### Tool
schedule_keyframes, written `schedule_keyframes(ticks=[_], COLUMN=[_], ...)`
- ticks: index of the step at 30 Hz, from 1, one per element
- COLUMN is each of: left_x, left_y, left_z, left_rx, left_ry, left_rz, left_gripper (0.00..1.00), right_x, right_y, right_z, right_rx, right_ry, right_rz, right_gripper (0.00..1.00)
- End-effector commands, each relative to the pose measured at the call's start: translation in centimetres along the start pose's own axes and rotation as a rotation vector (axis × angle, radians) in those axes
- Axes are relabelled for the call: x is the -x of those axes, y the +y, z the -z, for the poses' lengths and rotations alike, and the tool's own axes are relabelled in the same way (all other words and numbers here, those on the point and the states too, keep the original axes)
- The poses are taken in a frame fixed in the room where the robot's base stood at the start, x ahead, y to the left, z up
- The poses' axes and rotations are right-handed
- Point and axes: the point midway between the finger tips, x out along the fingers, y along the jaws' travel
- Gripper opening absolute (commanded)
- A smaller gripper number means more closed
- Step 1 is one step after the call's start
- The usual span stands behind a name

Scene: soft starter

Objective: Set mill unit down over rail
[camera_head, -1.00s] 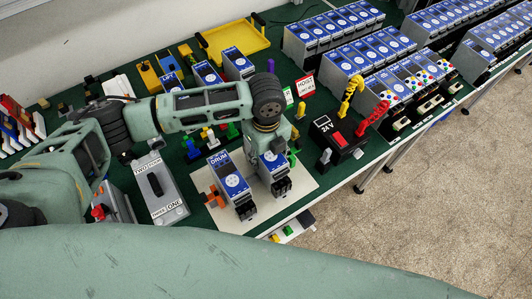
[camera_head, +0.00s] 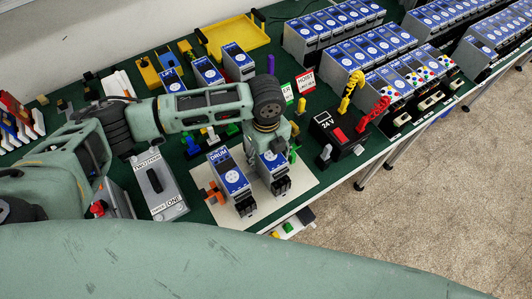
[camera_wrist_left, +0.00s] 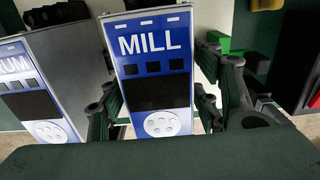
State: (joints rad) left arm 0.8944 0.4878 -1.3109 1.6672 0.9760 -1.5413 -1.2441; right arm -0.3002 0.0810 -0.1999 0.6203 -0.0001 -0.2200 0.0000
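The mill unit (camera_head: 272,166), a grey block with a blue face, stands upright on the white board (camera_head: 297,187) beside the drum unit (camera_head: 228,178). In the left wrist view the MILL label and round white dial of the mill unit (camera_wrist_left: 156,75) face me, with the drum unit (camera_wrist_left: 35,85) to its left. My left gripper (camera_head: 269,140) is over the mill unit. Its fingers (camera_wrist_left: 160,100) lie along both sides of the unit and look closed on it. The rail is hidden behind the units and gripper. My right gripper is out of view.
A black 24 V box (camera_head: 338,134) stands to the right of the board. A grey switch box (camera_head: 160,185) is to the left. Small coloured parts (camera_head: 210,135) lie behind, and a yellow tray (camera_head: 232,37) is further back. The table's front edge is close to the board.

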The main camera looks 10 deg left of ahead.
Motion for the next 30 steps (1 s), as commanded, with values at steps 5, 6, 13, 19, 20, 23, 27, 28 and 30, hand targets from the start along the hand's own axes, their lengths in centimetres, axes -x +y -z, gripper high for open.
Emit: schedule_keyframes(ticks=[5,6,13,19,20,23,27,28,30], left_x=[-0.1,-0.1,0.4,3.7,4.4,6.6,9.3,9.8,10.7], left_y=[0.0,0.0,0.1,-0.1,0.0,0.0,0.0,0.0,0.0], left_z=[0.0,0.0,0.0,-0.1,0.0,-0.1,-0.1,0.0,0.0], left_rx=[0.0,0.0,0.0,-0.001,0.0,-0.001,0.0,-0.001,-0.001], left_ry=[0.001,0.001,0.001,-0.001,0.0,-0.001,-0.001,-0.001,0.0], left_rz=[-0.001,-0.001,-0.002,0.002,0.002,0.002,0.001,0.002,0.001], left_gripper=[0.67,0.67,0.67,0.67,0.67,0.67,0.67,0.67,0.67], right_x=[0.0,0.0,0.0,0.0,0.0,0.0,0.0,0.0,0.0], right_y=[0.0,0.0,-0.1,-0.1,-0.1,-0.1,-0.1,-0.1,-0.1], right_z=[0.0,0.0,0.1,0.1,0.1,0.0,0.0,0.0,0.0], right_rx=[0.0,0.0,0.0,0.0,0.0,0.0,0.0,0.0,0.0], right_ry=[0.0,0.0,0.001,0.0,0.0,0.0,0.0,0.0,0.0], right_rz=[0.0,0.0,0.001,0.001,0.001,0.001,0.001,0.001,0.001], right_gripper=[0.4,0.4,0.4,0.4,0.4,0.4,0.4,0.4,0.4])
